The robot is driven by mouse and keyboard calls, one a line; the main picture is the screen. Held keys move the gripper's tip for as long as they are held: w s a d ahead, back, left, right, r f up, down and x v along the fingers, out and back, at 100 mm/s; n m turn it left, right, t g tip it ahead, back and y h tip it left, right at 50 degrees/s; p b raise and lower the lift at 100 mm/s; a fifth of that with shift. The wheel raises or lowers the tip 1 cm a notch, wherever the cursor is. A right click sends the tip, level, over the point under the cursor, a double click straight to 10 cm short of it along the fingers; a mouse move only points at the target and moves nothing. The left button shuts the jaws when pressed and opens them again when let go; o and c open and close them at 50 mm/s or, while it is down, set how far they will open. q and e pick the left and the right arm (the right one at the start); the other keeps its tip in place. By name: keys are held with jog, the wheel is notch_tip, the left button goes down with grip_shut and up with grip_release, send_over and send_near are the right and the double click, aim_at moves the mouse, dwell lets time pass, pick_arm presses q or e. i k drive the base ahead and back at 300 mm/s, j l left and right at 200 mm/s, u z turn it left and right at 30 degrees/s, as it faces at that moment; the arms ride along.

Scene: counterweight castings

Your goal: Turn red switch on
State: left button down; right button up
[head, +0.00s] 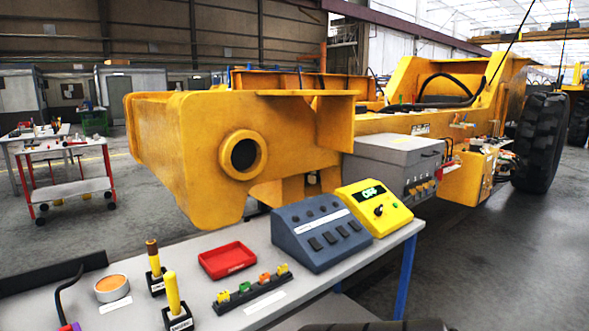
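No red switch can be made out clearly. A yellow control box (385,221) stands at the right end of the grey table, with a small lit green display (369,193) and a black knob (379,210). The display's letters are too small to read surely. Left of it, a blue-grey sloped console (296,246) has several dark rocker-like keys (331,238) and round knobs along its top. Neither of my grippers is in view.
The table (203,302) also holds a red tray (228,260), a black strip with coloured pieces (252,291), two yellow-handled upright pieces (173,291) and an orange-topped round tin (111,288). A large yellow machine (190,140) stands close behind. Open floor (500,260) lies to the right.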

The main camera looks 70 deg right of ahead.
aim_at(439, 174)
jog(key=l+z, duration=0.1)
jog(key=z, duration=3.3)
jog(key=i+l+z, duration=0.3)
jog(key=i, duration=0.35)
jog(key=i+z, duration=0.3)
jog(key=i, duration=1.75)
jog(key=i+l+u, duration=0.1)
jog(key=i+u, duration=0.2)
jog(key=i, duration=0.2)
jog(key=i+l+u, duration=0.3)
jog(key=i, duration=0.15)
jog(key=i+l+u, duration=0.25)
jog(key=i, duration=0.2)
